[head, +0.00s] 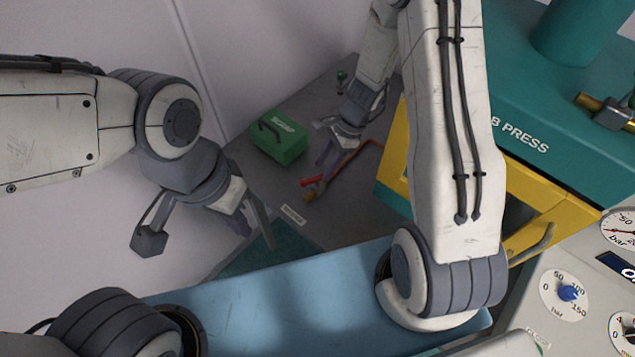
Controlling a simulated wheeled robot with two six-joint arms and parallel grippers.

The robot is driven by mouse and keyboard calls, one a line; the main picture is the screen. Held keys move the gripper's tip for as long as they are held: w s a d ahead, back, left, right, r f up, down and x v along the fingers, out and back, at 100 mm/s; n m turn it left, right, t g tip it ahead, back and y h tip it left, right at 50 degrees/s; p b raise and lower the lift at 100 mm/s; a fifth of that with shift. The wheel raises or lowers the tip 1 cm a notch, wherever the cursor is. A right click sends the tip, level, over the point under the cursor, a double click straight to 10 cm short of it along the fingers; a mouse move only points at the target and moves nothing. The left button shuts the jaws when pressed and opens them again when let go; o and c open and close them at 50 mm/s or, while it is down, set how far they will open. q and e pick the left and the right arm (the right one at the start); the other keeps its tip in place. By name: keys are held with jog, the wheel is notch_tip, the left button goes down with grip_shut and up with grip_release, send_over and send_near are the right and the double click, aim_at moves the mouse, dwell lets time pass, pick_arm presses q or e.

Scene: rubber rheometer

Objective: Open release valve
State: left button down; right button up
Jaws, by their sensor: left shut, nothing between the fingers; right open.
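A small brass valve with a red lever handle (312,182) sits on the grey surface at the end of an orange pipe (352,157), in the middle of the head view; I take it for the release valve. My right gripper (326,156) is open just above and behind the valve in the picture, apart from the red handle as far as I can tell. My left gripper (247,224) is shut and empty, to the left of the valve and nearer to me. A small label (293,214) lies in front of the valve.
A green box marked SCRAP (279,138) stands left of the valve. The yellow-framed teal press (547,190) stands at the right, with a gauge panel (567,293) in front. A blue surface (285,310) crosses the foreground. My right arm hides part of the press.

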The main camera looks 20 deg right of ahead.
aim_at(319, 177)
jog(key=shift+b+x, duration=1.85)
jog(key=shift+x, duration=0.8)
grip_shut()
